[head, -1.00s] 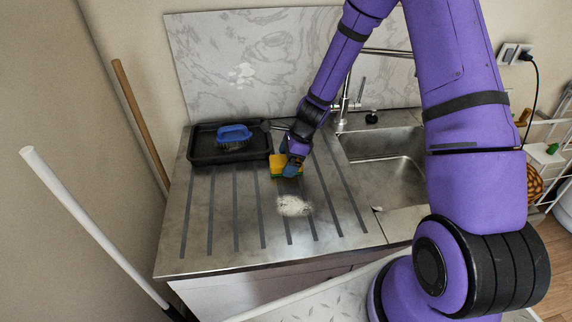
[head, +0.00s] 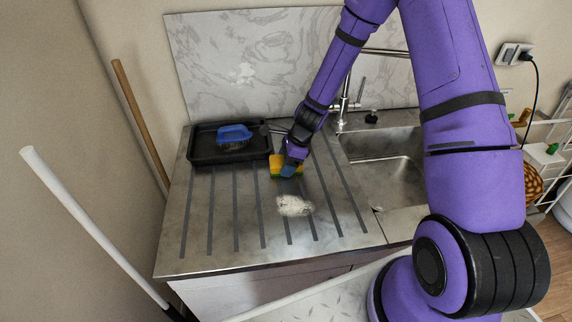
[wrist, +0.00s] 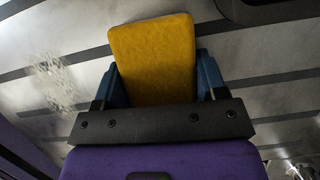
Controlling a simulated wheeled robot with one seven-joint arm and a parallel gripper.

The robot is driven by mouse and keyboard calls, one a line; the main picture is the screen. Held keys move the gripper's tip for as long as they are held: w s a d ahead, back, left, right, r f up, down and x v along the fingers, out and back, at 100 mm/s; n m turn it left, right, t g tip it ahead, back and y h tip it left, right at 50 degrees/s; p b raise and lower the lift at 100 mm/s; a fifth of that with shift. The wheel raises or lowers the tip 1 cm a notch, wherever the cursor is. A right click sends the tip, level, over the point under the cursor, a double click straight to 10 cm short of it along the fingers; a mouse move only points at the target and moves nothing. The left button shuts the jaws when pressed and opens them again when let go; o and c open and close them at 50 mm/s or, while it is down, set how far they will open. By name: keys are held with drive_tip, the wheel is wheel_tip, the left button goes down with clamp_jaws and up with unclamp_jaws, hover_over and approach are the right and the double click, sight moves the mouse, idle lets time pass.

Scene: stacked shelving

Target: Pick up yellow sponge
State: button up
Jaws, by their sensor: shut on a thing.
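The yellow sponge (head: 277,165) is at the back middle of the ribbed metal drainboard, just right of the black tray, with a green layer low on it. My gripper (head: 291,168) is over it, its blue fingers shut on the sponge. In the wrist view the sponge (wrist: 155,62) stands between the two blue fingers of my gripper (wrist: 157,80), which touch its sides. Whether the sponge is clear of the drainboard I cannot tell.
A black tray (head: 200,156) holding a blue-handled brush (head: 234,134) stands left of the sponge. A white foamy patch (head: 294,206) lies in front of it. The sink basin (head: 390,180) and tap (head: 344,112) are to the right. The drainboard's front left is clear.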

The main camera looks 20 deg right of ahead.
drive_tip(key=shift+r, duration=0.15)
drive_tip(key=shift+r, duration=1.25)
drive_tip(key=s+d, duration=0.1)
drive_tip(key=s, duration=0.4)
drive_tip(key=s+d+r, duration=0.1)
drive_tip(key=s+d, duration=0.1)
drive_tip(key=s, duration=0.3)
drive_tip(key=s+d+r, duration=0.1)
drive_tip(key=s+d, duration=0.1)
drive_tip(key=s, duration=0.3)
drive_tip(key=shift+s+r, duration=0.1)
drive_tip(key=shift+r, duration=0.05)
